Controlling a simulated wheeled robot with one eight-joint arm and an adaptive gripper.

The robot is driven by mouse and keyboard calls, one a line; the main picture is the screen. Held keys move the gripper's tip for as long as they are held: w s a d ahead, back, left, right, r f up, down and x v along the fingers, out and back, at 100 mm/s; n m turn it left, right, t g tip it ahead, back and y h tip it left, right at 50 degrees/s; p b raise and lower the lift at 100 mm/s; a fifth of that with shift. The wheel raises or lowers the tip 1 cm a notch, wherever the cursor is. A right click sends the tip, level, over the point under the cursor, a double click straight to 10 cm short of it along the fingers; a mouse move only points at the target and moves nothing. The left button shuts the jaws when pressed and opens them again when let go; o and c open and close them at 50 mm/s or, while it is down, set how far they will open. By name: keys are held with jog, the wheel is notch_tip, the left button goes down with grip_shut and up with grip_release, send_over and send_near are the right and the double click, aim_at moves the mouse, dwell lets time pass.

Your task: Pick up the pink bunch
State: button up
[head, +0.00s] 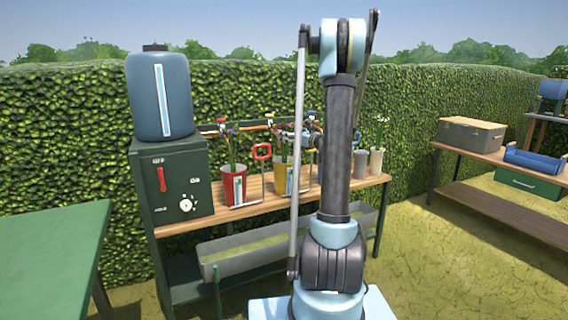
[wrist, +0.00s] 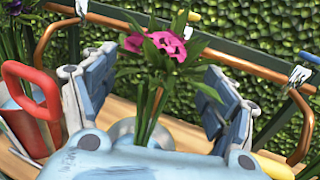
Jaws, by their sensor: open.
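I see no clear contact between fingers and stems. A pale round rim shows low around the stems, mostly hidden by my gripper's body. In the head view my arm hides most of my gripper, and I cannot make out the pink bunch.
In the head view, a red pot (head: 234,187) and a yellow pot (head: 281,180) with flowers stand on the wooden bench (head: 220,218), with a red handle (head: 262,151) between them. A green cabinet (head: 172,175) carries a blue tank (head: 160,95). A hedge rises behind.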

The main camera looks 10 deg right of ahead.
jog(key=x, duration=0.3)
jog(key=shift+w+a+f, duration=0.1)
jog(key=shift+a, duration=0.05)
jog(key=c, duration=1.7)
jog(key=shift+c, duration=0.2)
notch_tip(320, 180, up, 10)
jog(key=shift+r, duration=0.1)
notch_tip(320, 180, up, 10)
jog(key=shift+r, duration=0.2)
